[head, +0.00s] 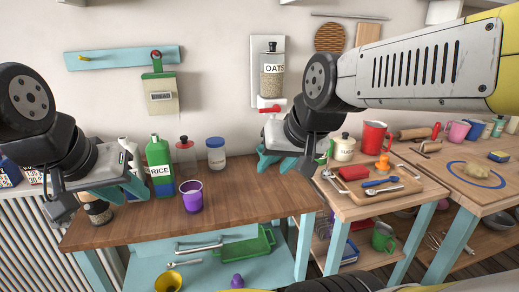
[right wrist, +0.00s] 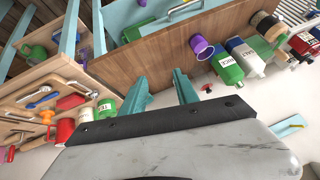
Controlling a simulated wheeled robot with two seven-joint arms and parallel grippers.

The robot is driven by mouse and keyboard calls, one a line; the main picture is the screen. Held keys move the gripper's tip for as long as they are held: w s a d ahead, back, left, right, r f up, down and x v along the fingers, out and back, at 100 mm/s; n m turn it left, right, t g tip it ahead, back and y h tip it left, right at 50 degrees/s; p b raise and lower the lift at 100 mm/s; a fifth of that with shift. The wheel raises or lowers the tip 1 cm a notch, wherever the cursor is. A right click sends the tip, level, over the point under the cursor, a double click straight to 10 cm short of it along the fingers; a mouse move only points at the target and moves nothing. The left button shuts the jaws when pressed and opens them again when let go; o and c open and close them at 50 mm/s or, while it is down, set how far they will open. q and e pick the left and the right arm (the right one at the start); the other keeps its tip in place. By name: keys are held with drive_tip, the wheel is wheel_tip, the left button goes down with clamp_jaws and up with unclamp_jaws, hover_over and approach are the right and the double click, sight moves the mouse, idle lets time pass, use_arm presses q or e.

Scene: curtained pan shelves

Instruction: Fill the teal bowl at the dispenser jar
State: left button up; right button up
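The dispenser jar (head: 272,80), labelled OATS, is mounted on a white wall board. A red knob (head: 268,105) sits under it. I cannot make out a teal bowl in either view. My right gripper (head: 284,163) is below the dispenser, near the right end of the wooden counter. In the right wrist view its two teal fingers (right wrist: 160,88) are spread with nothing between them. My left gripper (head: 130,192) hangs over the counter's left end, beside the green RICE bottle (head: 159,168). Its fingers look apart and empty.
A purple cup (head: 191,197), a red-lidded jar (head: 185,152) and a blue-lidded jar (head: 216,154) stand on the counter (head: 240,195). A yellow bowl (head: 168,282) and green tray (head: 246,246) are below. The counter's middle right is clear. A crowded table (head: 350,212) is at right.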

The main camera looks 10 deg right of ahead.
drive_tip(key=w+d+m+t+h, duration=0.15)
drive_tip(key=w+m, duration=0.25)
drive_tip(key=w, duration=0.6)
drive_tip(key=w+d+m+t, duration=0.2)
drive_tip(key=w+m+t, duration=0.15)
drive_tip(key=w, duration=0.65)
drive_tip(key=m+t, duration=0.6)
drive_tip(key=m, duration=0.4)
approach(265, 111)
drive_tip(key=shift+w+r+n, duration=0.1)
drive_tip(key=shift+w+n, duration=0.15)
drive_tip(key=shift+w, duration=0.2)
drive_tip(key=shift+w, duration=0.1)
drive_tip(key=shift+w+a, duration=0.2)
drive_tip(key=shift+w, duration=4.2)
